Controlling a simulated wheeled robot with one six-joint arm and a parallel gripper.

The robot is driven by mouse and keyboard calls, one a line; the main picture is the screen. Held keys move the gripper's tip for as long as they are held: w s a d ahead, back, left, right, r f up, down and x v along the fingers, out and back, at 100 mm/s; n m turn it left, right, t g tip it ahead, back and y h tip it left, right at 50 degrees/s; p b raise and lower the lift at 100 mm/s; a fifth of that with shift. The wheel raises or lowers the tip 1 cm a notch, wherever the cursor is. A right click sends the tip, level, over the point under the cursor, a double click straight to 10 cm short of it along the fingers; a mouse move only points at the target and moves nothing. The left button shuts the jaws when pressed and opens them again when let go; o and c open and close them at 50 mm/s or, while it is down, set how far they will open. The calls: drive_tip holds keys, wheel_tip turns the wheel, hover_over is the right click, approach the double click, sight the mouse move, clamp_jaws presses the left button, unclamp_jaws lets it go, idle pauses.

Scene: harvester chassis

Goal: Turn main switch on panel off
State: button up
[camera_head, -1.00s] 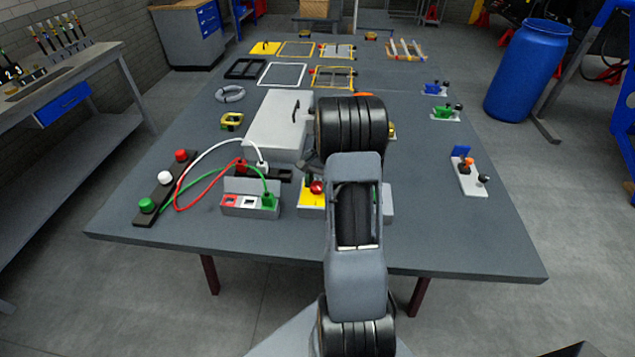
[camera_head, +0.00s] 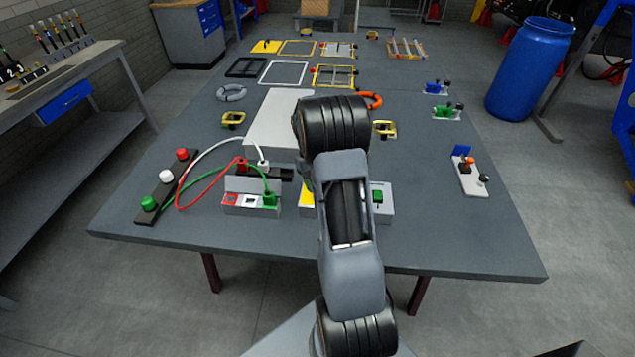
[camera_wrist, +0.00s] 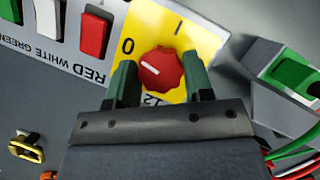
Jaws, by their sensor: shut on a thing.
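The main switch is a red rotary knob (camera_wrist: 162,68) on a yellow plate (camera_wrist: 205,40) of the grey panel. A small pale mark on the knob faces left in the wrist view, roughly toward the 0 side. My gripper (camera_wrist: 161,82) is shut on the knob, with one dark green finger at each side. In the head view my arm hides the knob; only a sliver of the yellow plate (camera_head: 307,194) and the panel's right part (camera_head: 385,208) show.
Red (camera_wrist: 94,32), white and green buttons sit beside the plate in the wrist view. A large grey box (camera_head: 275,122) stands behind.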

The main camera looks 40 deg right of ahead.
drive_tip(key=shift+n+h, duration=0.4)
drive_tip(key=shift+n, duration=0.7)
drive_tip(key=o, duration=0.9)
drive_tip(key=b+v, duration=0.1)
drive_tip(key=v, duration=1.3)
drive_tip(key=shift+a, duration=0.15)
